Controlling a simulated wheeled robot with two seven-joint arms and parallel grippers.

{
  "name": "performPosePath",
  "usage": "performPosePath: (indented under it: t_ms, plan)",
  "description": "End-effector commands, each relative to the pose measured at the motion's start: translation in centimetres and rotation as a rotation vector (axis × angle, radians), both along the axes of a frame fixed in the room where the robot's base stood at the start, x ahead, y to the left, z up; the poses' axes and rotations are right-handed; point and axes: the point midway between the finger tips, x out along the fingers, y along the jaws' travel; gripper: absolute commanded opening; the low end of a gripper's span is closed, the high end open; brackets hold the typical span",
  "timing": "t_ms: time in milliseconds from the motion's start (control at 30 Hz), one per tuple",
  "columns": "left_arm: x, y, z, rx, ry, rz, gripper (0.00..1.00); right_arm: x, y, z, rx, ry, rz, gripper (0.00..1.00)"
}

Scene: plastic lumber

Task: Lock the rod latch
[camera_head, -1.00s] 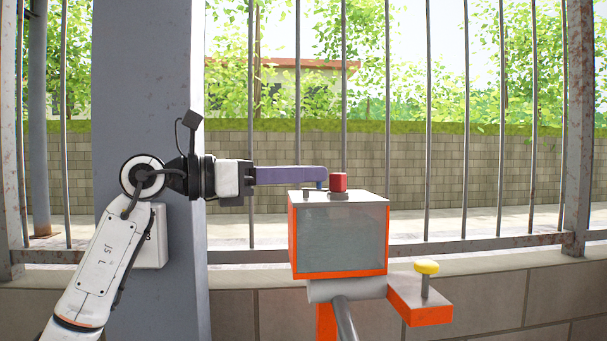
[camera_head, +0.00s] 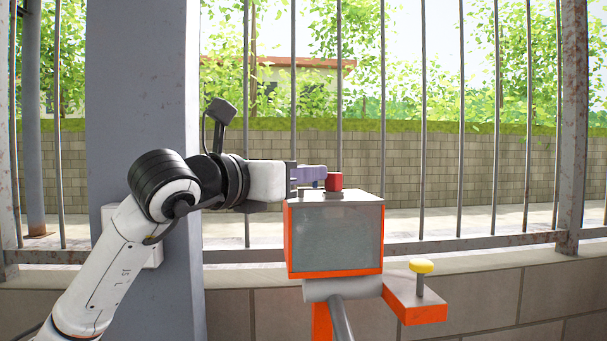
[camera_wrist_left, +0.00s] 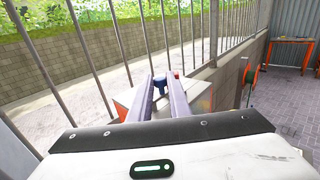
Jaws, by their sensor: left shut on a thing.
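An orange-framed box with a grey front panel (camera_head: 335,238) stands at the middle of the head view. On its top is a red knob (camera_head: 334,181) on a small grey base. My left gripper (camera_head: 320,180) reaches in from the left over the box top, just left of the red knob. Its purple fingers are shut on a small blue latch handle (camera_wrist_left: 160,83), which shows between the fingertips in the left wrist view. How the rod sits in the latch cannot be made out. My right gripper is not in view.
A yellow button (camera_head: 421,266) stands on an orange bracket (camera_head: 415,302) at the box's lower right. A metal fence (camera_head: 381,130) stands behind, with a grey pillar (camera_head: 140,80) behind my left arm.

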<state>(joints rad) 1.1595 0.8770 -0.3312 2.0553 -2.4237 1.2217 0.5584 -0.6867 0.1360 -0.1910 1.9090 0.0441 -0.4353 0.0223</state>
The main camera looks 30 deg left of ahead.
Motion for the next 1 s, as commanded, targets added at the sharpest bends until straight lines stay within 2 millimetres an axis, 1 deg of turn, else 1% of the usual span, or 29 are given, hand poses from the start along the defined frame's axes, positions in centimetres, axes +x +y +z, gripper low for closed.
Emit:
performPosePath:
  t_ms: [500,533,600,867,1000]
  plan:
    - [0.04,-0.07,-0.03,0.000,0.002,0.023,0.00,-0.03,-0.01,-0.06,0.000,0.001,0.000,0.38]
    - [0.04,-0.06,-0.03,0.001,0.002,0.023,0.22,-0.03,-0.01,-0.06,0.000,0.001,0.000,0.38]
    - [0.04,-0.06,-0.03,0.001,0.002,0.023,0.34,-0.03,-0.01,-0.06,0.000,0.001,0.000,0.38]
    - [0.05,-0.04,-0.04,0.001,0.002,0.023,0.34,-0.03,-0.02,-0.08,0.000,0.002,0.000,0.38]
    - [-0.69,0.08,-0.10,0.002,-0.001,0.023,0.34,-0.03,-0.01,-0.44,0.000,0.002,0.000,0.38]
